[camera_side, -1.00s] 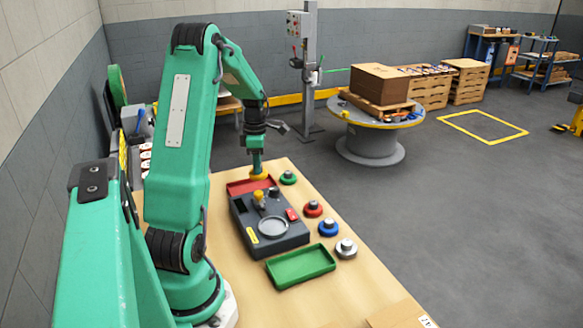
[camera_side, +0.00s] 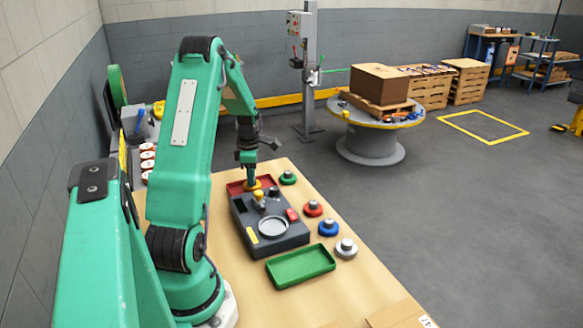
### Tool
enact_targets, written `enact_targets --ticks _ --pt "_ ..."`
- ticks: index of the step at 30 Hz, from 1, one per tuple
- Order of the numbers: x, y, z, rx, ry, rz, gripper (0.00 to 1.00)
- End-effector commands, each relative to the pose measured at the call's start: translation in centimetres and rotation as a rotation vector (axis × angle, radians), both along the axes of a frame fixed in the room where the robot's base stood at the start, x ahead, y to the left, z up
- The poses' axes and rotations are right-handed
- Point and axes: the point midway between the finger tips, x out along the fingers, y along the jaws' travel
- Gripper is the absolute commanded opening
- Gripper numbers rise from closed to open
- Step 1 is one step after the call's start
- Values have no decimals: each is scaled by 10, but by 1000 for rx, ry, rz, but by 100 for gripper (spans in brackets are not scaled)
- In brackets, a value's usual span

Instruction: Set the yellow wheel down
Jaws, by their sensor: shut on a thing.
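My gripper (camera_side: 251,182) points down at the far end of the table, over the red tray (camera_side: 236,188). It is shut on the yellow wheel (camera_side: 252,186), which shows as a small yellow rim under the jaws. The wheel is at or just above the tray, near the back edge of the dark grey fixture (camera_side: 285,242). I cannot tell whether it touches the tray floor. The fingertips are too small to see clearly.
A green wheel (camera_side: 288,178), a red wheel (camera_side: 313,208), a blue wheel (camera_side: 328,228) and a silver wheel (camera_side: 346,248) stand along the table's right side. A green tray (camera_side: 300,266) lies in front of the fixture. A yellow-topped knob (camera_side: 259,197) rises from the fixture.

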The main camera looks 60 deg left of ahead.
Motion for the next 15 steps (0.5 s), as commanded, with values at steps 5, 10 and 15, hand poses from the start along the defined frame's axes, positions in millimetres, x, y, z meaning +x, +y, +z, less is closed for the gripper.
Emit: enact_targets --ticks 5,10,15 --pt "0 0 0 1 0 0 2" --pt "0 0 -2 1 0 0 2" --pt "0 0 -3 1 0 0 42"
